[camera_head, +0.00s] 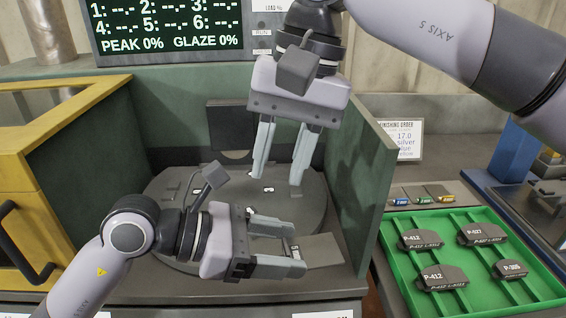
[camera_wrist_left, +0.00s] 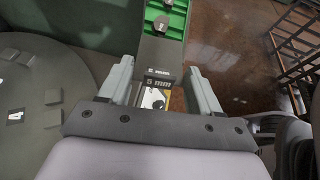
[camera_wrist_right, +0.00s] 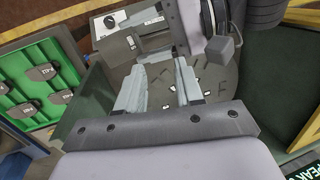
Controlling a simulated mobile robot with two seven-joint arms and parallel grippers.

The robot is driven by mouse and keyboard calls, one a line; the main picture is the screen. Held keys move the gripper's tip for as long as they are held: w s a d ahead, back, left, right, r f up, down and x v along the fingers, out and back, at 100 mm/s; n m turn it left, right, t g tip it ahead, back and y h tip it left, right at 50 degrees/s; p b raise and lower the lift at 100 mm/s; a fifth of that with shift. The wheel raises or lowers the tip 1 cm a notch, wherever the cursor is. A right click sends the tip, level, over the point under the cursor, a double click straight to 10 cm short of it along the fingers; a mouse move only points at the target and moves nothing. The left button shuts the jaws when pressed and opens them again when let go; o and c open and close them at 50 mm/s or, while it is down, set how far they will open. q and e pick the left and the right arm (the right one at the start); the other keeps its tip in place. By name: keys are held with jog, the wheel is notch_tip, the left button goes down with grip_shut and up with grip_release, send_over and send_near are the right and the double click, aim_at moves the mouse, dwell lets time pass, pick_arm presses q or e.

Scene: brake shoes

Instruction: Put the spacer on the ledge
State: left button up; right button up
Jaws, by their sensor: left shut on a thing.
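My left gripper (camera_head: 290,242) is shut on the spacer, at the front right of the round grey table. In the head view the spacer (camera_head: 296,252) is partly hidden by the lower finger. My right gripper (camera_head: 280,168) is open and empty above the round table, fingers pointing down. It also shows in the right wrist view (camera_wrist_right: 160,88).
A green tray (camera_head: 545,290) with several dark brake shoes lies farther right. A yellow frame (camera_head: 60,140) is at the left. My two grippers are close together.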

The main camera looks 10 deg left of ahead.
aim_at(283, 240)
jog(key=f+h, duration=0.1)
jog(key=f, duration=0.3)
jog(key=f+n, duration=0.1)
jog(key=f, duration=0.3)
jog(key=s+f+n+t+h, duration=0.1)
jog(key=f, duration=0.3)
jog(key=shift+d+f+h, duration=0.25)
jog(key=shift+f+h, duration=0.05)
grip_shut()
pick_arm(q)
jog(key=o, duration=1.2)
jog(key=shift+o, duration=0.2)
